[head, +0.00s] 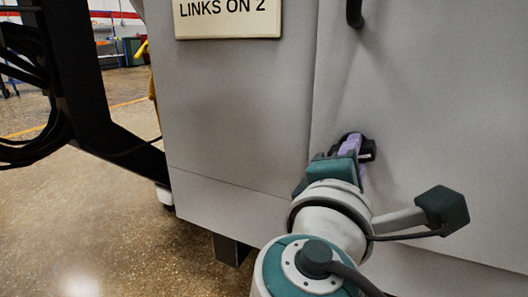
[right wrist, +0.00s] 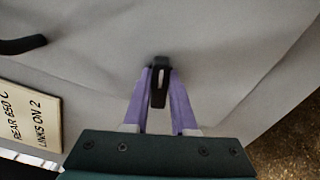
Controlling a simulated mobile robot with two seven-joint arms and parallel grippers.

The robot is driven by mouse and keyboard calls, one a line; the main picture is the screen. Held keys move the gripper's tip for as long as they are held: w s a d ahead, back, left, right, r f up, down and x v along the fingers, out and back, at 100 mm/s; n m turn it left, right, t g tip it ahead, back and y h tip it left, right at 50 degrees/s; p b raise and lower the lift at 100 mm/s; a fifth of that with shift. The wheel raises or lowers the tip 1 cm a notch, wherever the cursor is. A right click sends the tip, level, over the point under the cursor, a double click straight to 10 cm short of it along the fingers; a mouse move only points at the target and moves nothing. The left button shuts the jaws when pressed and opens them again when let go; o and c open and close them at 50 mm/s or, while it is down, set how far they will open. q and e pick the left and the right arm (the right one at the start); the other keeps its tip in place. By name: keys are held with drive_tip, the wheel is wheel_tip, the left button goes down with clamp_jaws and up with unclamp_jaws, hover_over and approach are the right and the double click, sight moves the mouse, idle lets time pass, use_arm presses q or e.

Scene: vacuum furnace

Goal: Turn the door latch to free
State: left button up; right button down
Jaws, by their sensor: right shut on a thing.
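The door latch (right wrist: 158,84) is a small black lever on the grey furnace door. In the right wrist view it lies between the two purple fingers of my right gripper (right wrist: 160,92), which is shut on it. In the head view the latch (head: 368,149) shows only in part behind my right gripper (head: 352,144). My right arm reaches up to it from the bottom of the picture. My left gripper is not in view.
A black handle (head: 355,13) sticks out of the door above the latch; it also shows in the right wrist view (right wrist: 22,45). A cream sign (head: 228,20) is on the panel at the left. A dark frame with cables (head: 88,75) stands farther left. Open floor (head: 75,215) lies below it.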

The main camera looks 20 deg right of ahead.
drive_tip(key=shift+m, duration=0.8)
drive_tip(key=c, duration=0.7)
unclamp_jaws()
drive_tip(key=p+v, duration=0.2)
drive_tip(key=v, duration=0.8)
